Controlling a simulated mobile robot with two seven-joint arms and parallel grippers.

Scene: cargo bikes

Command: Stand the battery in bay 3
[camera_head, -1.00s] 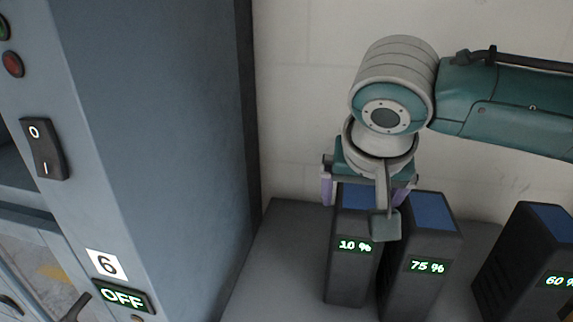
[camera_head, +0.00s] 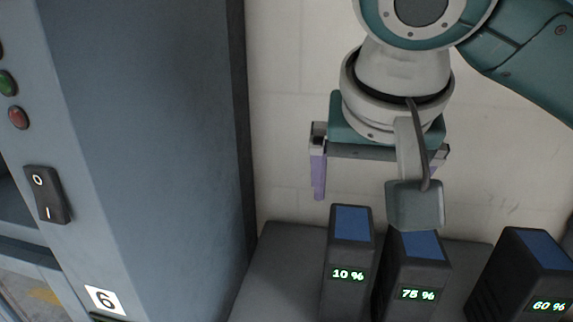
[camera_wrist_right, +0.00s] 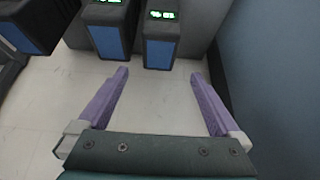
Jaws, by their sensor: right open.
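Three dark batteries with blue tops stand upright on a grey surface. One reads 10 % (camera_head: 349,275), one 75 % (camera_head: 417,294) and one 60 % (camera_head: 530,285). My right gripper (camera_head: 378,190) is open and empty, raised above the 10 % and 75 % batteries. In the right wrist view its two purple fingers (camera_wrist_right: 160,77) are spread with nothing between them. The 10 % battery (camera_wrist_right: 163,40) and the 75 % battery (camera_wrist_right: 108,32) show beyond the fingertips there, apart from them. Bay 3 is not in view. My left gripper is not in view.
A blue-grey cabinet (camera_head: 150,140) fills the left, with a 6 label (camera_head: 104,300), a rocker switch (camera_head: 47,194) and green and red buttons. A pale block wall (camera_head: 285,130) stands behind the batteries. The surface (camera_head: 283,265) left of the 10 % battery is clear.

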